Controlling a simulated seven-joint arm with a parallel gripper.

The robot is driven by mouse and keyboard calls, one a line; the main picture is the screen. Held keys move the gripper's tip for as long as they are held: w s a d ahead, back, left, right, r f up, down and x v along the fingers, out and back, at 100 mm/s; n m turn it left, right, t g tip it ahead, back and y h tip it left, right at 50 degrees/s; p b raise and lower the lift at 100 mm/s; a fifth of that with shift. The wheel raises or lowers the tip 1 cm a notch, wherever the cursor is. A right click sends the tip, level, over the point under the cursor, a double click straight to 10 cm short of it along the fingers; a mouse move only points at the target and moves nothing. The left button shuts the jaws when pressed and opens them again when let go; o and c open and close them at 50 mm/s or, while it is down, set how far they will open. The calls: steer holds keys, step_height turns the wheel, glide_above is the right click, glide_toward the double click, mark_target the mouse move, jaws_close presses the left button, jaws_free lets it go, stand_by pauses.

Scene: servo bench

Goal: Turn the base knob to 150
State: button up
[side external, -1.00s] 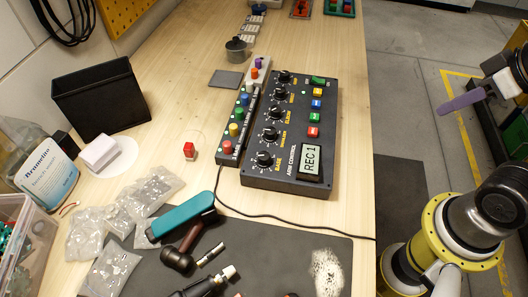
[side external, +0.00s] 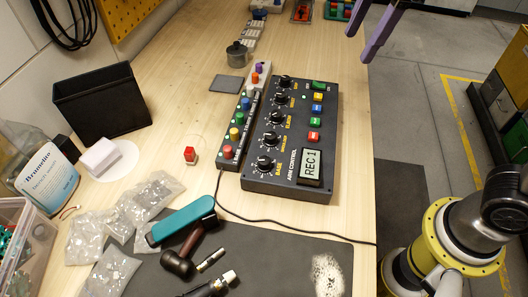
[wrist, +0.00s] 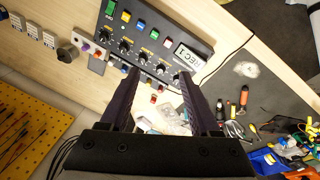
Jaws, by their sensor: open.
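The black control box (side external: 320,110) lies on the wooden bench, with a column of black knobs along its left side. The base knob (side external: 264,163) is the nearest one, beside the label BASE and left of the display (side external: 311,165), which reads REC 1. Its exact pointer angle is too small to read. In the wrist view the base knob (wrist: 178,79) shows near the right fingertip. My gripper (side external: 358,47) is open and empty, with long purple fingers, high at the top of the side view and apart from the box. It also shows in the wrist view (wrist: 160,75).
A strip of coloured buttons (side external: 238,125) runs along the box's left side. Teal tool (side external: 182,219), hammer (side external: 178,262), plastic bags (side external: 150,195) and a red block (side external: 190,154) lie nearby. A black cable (side external: 290,231) runs from the box. A black bin (side external: 102,103) stands left.

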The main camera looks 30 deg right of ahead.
steer(key=w+a+f+n+g, duration=0.1)
steer(key=w+a+f+n, duration=0.1)
steer(key=a, duration=0.4)
steer(key=w+a+f+n+g, duration=0.1)
steer(key=w+a+f+n, duration=0.1)
steer(key=a, duration=0.3)
steer(key=h, duration=0.1)
glide_above(264, 160)
step_height(264, 160, down, 4)
steer(key=shift+n, duration=0.4)
step_height(264, 160, down, 14)
steer(key=shift+r, duration=0.15)
jaws_close()
